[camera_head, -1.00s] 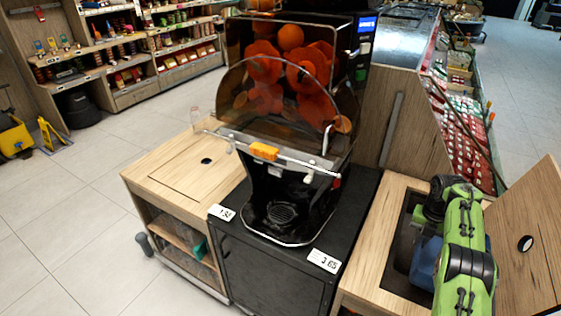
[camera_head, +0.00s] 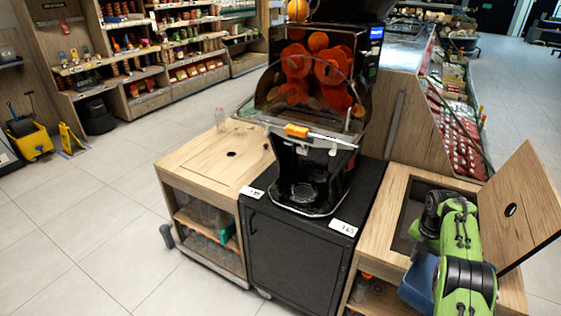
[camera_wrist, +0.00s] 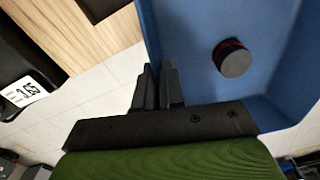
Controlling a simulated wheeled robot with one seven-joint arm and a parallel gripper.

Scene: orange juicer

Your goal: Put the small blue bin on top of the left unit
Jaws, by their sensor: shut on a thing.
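The small blue bin (camera_head: 417,282) is at the lower right of the head view, partly hidden by my green arm, overlapping the front edge of the right unit. In the wrist view my gripper (camera_wrist: 158,85) is shut on the wall of the bin (camera_wrist: 190,45). A small dark cylinder with a reddish band (camera_wrist: 234,60) is inside the bin. The left unit (camera_head: 195,168) is a wooden cabinet left of the juicer, with a flat closed lid. A clear glass-like vessel (camera_head: 221,118) stands at its back edge. My fingertips are hidden in the head view.
The orange juicer (camera_head: 305,150) stands on a black cabinet (camera_head: 292,255) between the two units. The right unit (camera_head: 380,225) has an open compartment and a raised lid (camera_head: 522,205). Shelves stand at the back left. The floor at front left is clear.

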